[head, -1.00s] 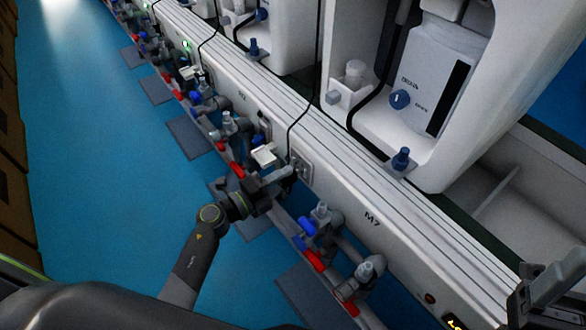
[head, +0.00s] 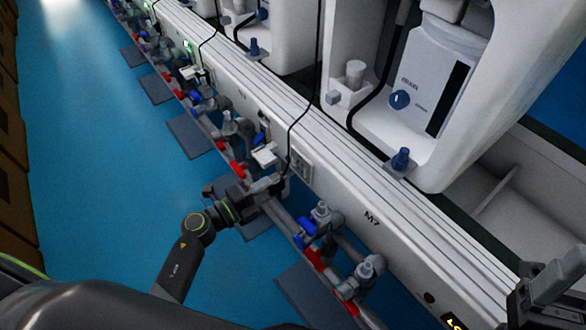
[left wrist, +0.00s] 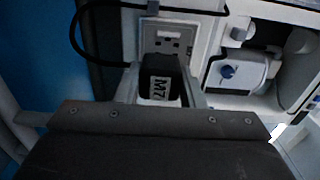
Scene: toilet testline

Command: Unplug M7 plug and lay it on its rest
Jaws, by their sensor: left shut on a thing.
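The black M7 plug (left wrist: 161,88), with a white M7 label, sits between the fingers of my left gripper (head: 277,183), which is shut on it. In the left wrist view the wall socket (left wrist: 167,42) shows just beyond the plug, with bare slots visible. The socket (head: 302,165) also shows in the head view, on the white M7 panel, with my gripper to its lower left, apart from it. The plug itself is hardly visible in the head view. My right gripper (head: 548,287) is at the lower right edge, partly cut off; its opening is unclear.
A small white bracket (head: 265,156) stands left of the socket; I cannot tell if it is the rest. Pipes with blue and red valves (head: 318,222) run below the panel. A black cable (head: 303,113) hangs over the white rail. Blue floor (head: 90,200) lies open at left.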

